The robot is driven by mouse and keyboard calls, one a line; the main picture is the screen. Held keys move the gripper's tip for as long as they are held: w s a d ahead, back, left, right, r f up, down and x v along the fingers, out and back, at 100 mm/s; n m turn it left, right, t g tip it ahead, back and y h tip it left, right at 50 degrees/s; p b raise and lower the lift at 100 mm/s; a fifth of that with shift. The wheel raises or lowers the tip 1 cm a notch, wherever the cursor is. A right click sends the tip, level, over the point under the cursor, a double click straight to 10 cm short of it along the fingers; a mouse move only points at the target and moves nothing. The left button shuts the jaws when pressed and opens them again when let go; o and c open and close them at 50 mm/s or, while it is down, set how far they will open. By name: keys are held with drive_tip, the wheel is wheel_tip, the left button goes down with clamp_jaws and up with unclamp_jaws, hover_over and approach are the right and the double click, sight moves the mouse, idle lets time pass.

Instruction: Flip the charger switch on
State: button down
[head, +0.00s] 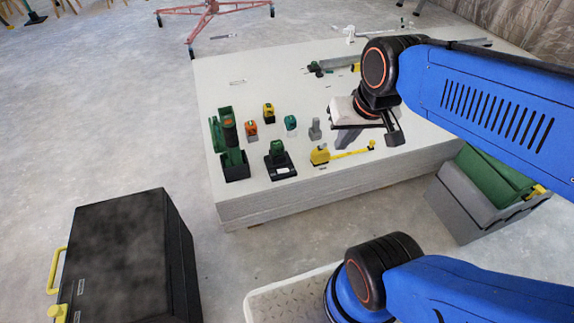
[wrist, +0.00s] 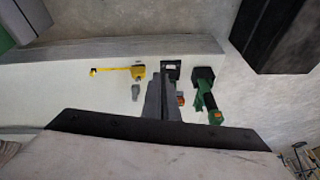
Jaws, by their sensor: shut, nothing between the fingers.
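What looks like the charger is a black base (head: 281,169) with a green block on top and a small pale patch on its front. It stands near the front edge of the stacked panels. In the wrist view the charger (wrist: 172,66) shows just beyond my fingertips, partly hidden by the fingers. The switch and its position are too small to tell. My gripper (head: 345,143) is shut and empty, pointing down above the panels, to the right of the charger. Its dark fingers (wrist: 164,92) lie together in the wrist view.
A green drill (head: 229,140) stands left of the charger. Small orange (head: 251,129), yellow (head: 268,112), teal (head: 290,123) and grey (head: 315,129) items stand behind it. A yellow tape measure (head: 321,155) lies to its right. A black case (head: 125,260) and a grey-green bin (head: 480,205) stand on the floor.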

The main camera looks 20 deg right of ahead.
drive_tip(key=w+f+m+g, duration=0.1)
drive_tip(key=w+f+m, duration=0.25)
drive_tip(key=w, duration=0.55)
drive_tip(key=m+g+y, duration=0.2)
drive_tip(key=m+g, duration=0.1)
drive_tip(key=m, duration=0.9)
hover_over(286, 170)
drive_tip(key=d, duration=0.3)
wheel_tip(286, 170, down, 18)
drive_tip(key=shift+w+f+m, duration=0.1)
drive_tip(key=shift+f+m, duration=0.15)
drive_tip(key=shift+f, duration=0.2)
drive_tip(key=f, duration=0.4)
drive_tip(key=a+f, duration=0.1)
drive_tip(key=f, duration=0.4)
drive_tip(key=a+f, duration=0.1)
drive_tip(key=f, duration=0.3)
drive_tip(key=shift+a+f, duration=0.15)
drive_tip(key=shift+f, duration=0.25)
